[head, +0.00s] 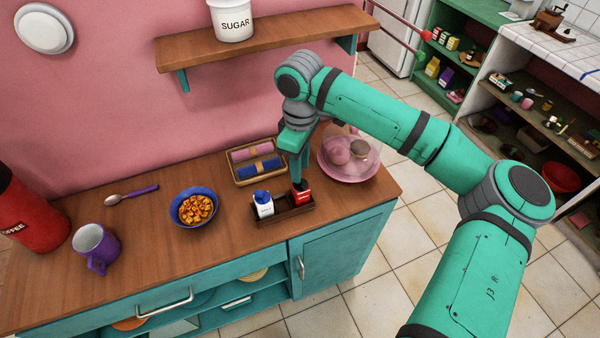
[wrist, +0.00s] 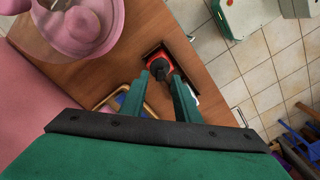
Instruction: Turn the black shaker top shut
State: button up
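A red shaker (head: 302,197) with a black top (head: 297,186) stands upright in the right end of a dark wooden tray (head: 284,220). In the wrist view the red shaker (wrist: 156,59) and its black top (wrist: 159,68) show just past my fingertips. My gripper (head: 301,178) points down directly over the shaker. In the wrist view its two fingers (wrist: 161,80) stand apart, one on each side of the black top's line; whether they touch it I cannot tell. The fingers partly hide the top in the head view.
A white shaker with a blue top (head: 263,205) stands beside the red one. A pink plate (head: 370,172) holding round things is to the right, a tray of rolled cloths (head: 256,163) behind, and a blue bowl (head: 193,208) left. A shelf (head: 260,40) hangs above.

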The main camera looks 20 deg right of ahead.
notch_tip(320, 180, up, 7)
dwell(0.3)
dwell(0.5)
